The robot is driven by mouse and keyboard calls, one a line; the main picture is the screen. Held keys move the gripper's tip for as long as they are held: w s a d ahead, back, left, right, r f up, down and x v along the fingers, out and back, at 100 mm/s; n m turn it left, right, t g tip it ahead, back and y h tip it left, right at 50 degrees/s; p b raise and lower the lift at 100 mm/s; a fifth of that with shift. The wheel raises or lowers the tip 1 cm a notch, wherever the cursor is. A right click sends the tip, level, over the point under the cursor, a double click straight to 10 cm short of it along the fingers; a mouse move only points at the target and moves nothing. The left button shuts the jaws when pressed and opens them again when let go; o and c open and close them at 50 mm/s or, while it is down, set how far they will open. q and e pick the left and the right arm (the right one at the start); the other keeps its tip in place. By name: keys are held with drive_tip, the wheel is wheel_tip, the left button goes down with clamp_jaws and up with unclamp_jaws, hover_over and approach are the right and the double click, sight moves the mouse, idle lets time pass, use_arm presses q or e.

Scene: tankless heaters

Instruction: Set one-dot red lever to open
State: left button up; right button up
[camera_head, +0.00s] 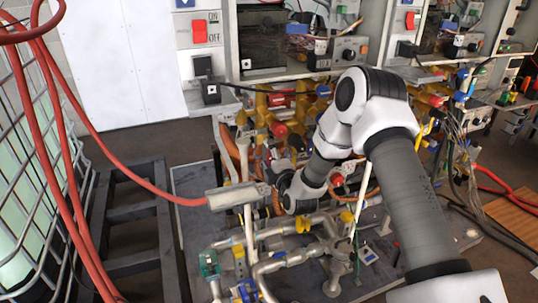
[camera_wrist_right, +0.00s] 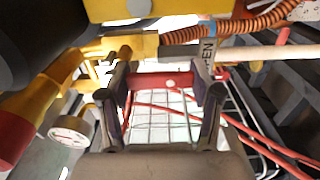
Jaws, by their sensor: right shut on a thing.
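The red lever (camera_wrist_right: 150,80) with one white dot lies across between the fingers of my right gripper (camera_wrist_right: 167,92) in the right wrist view. The gripper is shut on it, with one dark finger at each end of the red part. A light tag (camera_wrist_right: 207,45) with partly hidden letters ending in "PEN" stands just behind the right finger. In the head view my right gripper (camera_head: 273,174) reaches left in among the pipes, and the lever in its jaws cannot be made out there. My left gripper is not in view.
Yellow pipework (camera_wrist_right: 120,48) and a round gauge (camera_wrist_right: 70,132) are close to the gripper. A red hose (camera_head: 150,188) runs to a grey block (camera_head: 232,196) beside the gripper. A caged tank (camera_head: 30,160) stands at the left. Metal pipes (camera_head: 285,258) fill the space below.

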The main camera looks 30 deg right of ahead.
drive_tip(key=shift+w+r, duration=0.1)
drive_tip(key=shift+r, duration=0.05)
drive_tip(key=o, duration=1.7)
drive_tip(key=v, duration=1.2)
drive_tip(key=shift+f, duration=0.2)
